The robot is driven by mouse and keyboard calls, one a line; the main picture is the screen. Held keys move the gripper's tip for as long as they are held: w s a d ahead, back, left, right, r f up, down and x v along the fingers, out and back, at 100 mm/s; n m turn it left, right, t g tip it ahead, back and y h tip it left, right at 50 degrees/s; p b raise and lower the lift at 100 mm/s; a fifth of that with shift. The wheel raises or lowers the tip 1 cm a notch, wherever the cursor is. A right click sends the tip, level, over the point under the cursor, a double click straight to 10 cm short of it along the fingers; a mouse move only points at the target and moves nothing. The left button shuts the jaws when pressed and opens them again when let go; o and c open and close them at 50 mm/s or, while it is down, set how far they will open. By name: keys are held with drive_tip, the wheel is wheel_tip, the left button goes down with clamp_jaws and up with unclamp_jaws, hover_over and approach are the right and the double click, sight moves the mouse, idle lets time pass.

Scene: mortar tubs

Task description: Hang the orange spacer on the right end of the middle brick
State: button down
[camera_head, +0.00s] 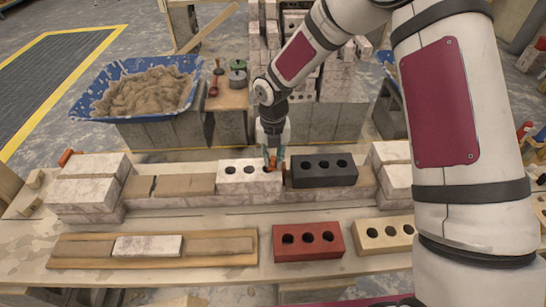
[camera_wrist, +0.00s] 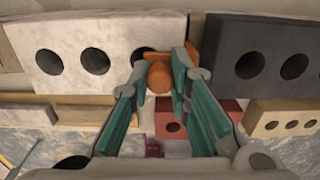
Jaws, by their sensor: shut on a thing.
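The orange spacer (camera_head: 272,164) is held between the fingertips of my gripper (camera_head: 272,150). In the wrist view the spacer (camera_wrist: 159,76) shows as a round orange end with a flat part behind it. The middle brick, a whitish one with three holes (camera_head: 236,177), stands in the wall row. In the wrist view the brick (camera_wrist: 70,35) is at the left. My gripper (camera_wrist: 160,78) is at this brick's right end, beside the gap before the black brick. Whether the spacer touches the brick is hidden by the fingers.
The black brick (camera_head: 322,171) stands close to the right. White brick stacks rise at both wall ends (camera_head: 86,185). Another orange piece (camera_head: 66,157) sits at the left stack. A red brick (camera_head: 307,241) and a cream brick (camera_head: 384,235) lie in front. A blue mortar tub (camera_head: 100,105) stands behind.

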drive_tip(key=shift+f, duration=0.35)
idle(0.5)
drive_tip(key=c, duration=1.4)
unclamp_jaws()
drive_tip(key=shift+r, duration=0.1)
wheel_tip(320, 180, up, 11)
drive_tip(key=s+d+r+m+t+h, duration=0.1)
drive_tip(key=s+d+r+m, duration=0.3)
drive_tip(key=r+m, duration=0.15)
drive_tip(key=s+d+r+m+h, duration=0.1)
drive_tip(key=s+d+r+m, duration=0.25)
drive_tip(key=r, duration=0.35)
drive_tip(key=s+d+r+m+t+p, duration=0.1)
drive_tip(key=s+d+r+m, duration=0.2)
drive_tip(key=s+m, duration=0.5)
drive_tip(key=s+d+r+m+t+y+p, duration=0.1)
drive_tip(key=s+d+r+m, duration=0.1)
drive_tip(key=s+m, duration=0.6)
drive_tip(key=s+d+r+m+t+y+p, duration=0.1)
drive_tip(key=s+d+r+m, duration=0.2)
drive_tip(key=m, duration=0.8)
drive_tip(key=shift+s+d+r, duration=0.1)
drive_tip(key=shift+s+r, duration=0.25)
drive_tip(key=shift+s, duration=0.45)
drive_tip(key=shift+s+d+r, duration=0.15)
drive_tip(key=shift+s+r, duration=0.2)
drive_tip(key=shift+s, duration=0.45)
drive_tip(key=shift+s+d+r, duration=0.1)
drive_tip(key=shift+s+r, duration=0.25)
drive_tip(key=shift+s, duration=0.45)
